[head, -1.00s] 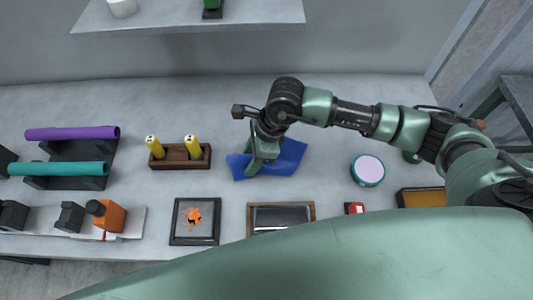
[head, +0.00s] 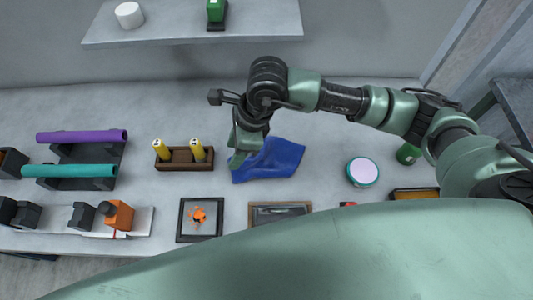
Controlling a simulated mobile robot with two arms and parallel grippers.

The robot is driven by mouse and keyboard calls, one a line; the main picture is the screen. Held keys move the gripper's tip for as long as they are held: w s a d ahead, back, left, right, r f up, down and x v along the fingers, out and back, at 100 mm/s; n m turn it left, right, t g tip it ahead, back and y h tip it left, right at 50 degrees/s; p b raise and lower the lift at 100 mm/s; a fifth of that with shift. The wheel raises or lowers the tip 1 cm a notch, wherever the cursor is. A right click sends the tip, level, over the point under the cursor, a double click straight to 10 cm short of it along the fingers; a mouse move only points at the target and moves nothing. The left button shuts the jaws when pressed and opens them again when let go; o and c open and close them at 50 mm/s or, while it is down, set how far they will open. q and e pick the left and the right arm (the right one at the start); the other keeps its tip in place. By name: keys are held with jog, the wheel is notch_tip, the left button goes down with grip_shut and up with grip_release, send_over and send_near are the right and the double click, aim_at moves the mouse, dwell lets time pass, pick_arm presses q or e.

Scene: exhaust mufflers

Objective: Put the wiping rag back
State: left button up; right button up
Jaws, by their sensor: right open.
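The wiping rag is a blue cloth (head: 275,160) lying crumpled on the grey bench in the middle of the head view. My right gripper (head: 236,158) points down at the rag's left edge, with its fingers at or just over the cloth. It is open; I cannot tell whether the fingertips touch the rag. The arm hides part of the rag's upper left side. My left gripper is not in view.
A wooden holder (head: 185,165) with two yellow items stands close left of the gripper. Purple (head: 82,136) and teal rolls lie on black stands at left. A round tin (head: 362,172) stands at right. Framed trays line the front edge. A shelf (head: 190,30) hangs behind.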

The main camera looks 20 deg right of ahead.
jog(key=shift+d+f, duration=0.1)
jog(key=c, duration=0.5)
jog(key=shift+w+d+f, duration=0.15)
jog(key=shift+d+f, duration=0.05)
jog(key=shift+d, duration=0.05)
grip_shut()
jog(key=d+f, duration=0.1)
jog(key=f, duration=0.1)
jog(key=w+d+f, duration=0.1)
jog(key=d+f, duration=0.1)
jog(key=shift+w+d+f, duration=0.1)
jog(key=shift+w+f, duration=0.1)
jog(key=shift+f, duration=0.5)
